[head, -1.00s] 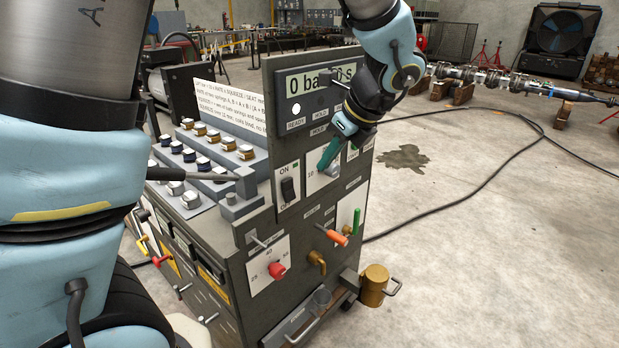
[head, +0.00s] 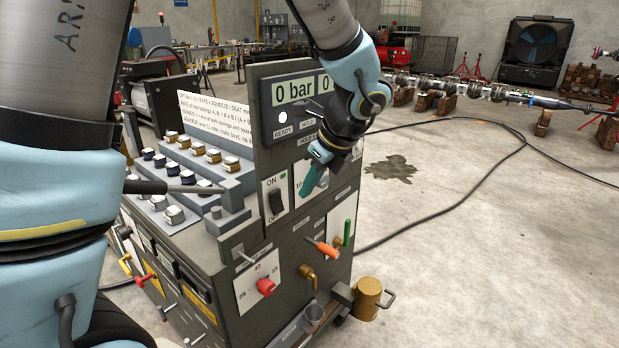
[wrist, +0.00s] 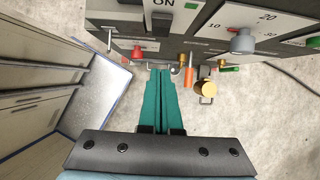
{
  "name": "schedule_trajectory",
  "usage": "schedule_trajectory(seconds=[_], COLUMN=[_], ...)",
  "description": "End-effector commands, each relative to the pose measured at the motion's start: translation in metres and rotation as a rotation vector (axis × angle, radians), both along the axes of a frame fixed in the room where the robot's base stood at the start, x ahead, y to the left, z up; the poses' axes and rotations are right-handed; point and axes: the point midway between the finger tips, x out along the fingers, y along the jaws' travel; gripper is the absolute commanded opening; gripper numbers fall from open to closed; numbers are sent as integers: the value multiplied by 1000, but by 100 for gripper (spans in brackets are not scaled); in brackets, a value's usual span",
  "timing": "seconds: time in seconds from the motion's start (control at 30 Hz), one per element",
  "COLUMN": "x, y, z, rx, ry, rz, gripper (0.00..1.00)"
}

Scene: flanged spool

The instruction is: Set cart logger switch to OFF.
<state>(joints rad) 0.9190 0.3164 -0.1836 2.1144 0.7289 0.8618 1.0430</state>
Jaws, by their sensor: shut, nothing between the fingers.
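The switch (head: 276,202) is a black rocker on a white plate marked ON above and OFF below, on the grey cart's (head: 240,262) front panel. A small green mark sits by the ON label. In the wrist view the black rocker (wrist: 162,20) shows at the top edge below the ON label. My gripper (head: 307,192) is shut and empty, its teal fingers pointing down in front of the dial plate, right of the switch. In the wrist view the fingers (wrist: 160,75) lie together below the switch, apart from it as far as I can tell.
A grey dial (wrist: 243,40) is right of the switch. A red knob (head: 265,287), an orange handle (head: 327,249), a green lever (head: 346,232) and a brass tap (head: 308,275) project from the lower panel. Open floor lies right.

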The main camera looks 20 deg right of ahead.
Motion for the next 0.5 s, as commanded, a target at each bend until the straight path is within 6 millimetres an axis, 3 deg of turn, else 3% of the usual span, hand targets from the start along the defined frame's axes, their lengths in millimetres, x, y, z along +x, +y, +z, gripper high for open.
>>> schedule_trajectory(seconds=[0.27,0.5], x=[23,50], y=[14,27], z=[-51,-60], rx=[6,2], ry=[3,2], rz=[0,2], gripper=[0,0])
